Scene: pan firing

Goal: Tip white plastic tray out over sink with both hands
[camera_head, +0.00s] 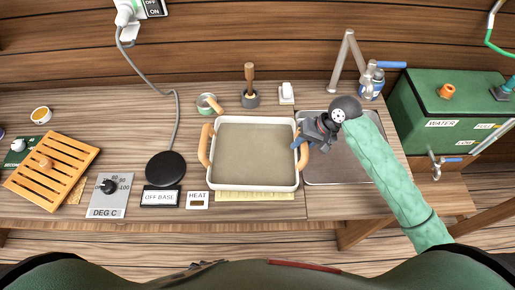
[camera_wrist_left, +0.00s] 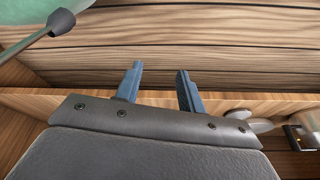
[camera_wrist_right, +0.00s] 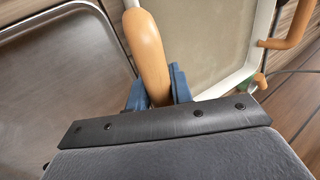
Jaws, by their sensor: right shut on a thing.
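The white plastic tray (camera_head: 213,180) has wooden handles on its left and right sides and stands on the worktop in the middle of the head view. It looks full of a flat grey-beige content (camera_head: 254,152). My right gripper (camera_head: 303,143) is shut on the tray's right handle (camera_wrist_right: 148,55), with its blue fingers on either side of it. The left handle (camera_head: 205,145) is free. The metal sink (camera_head: 340,172) lies just right of the tray, partly behind my right arm. My left gripper (camera_wrist_left: 158,85) is open and empty, seen only in the left wrist view, facing wood planks.
A black round plate (camera_head: 166,168) with a cable, a dial box (camera_head: 110,195) and a slatted wooden rack (camera_head: 52,167) are to the left. A green water tank (camera_head: 440,110) is at right.

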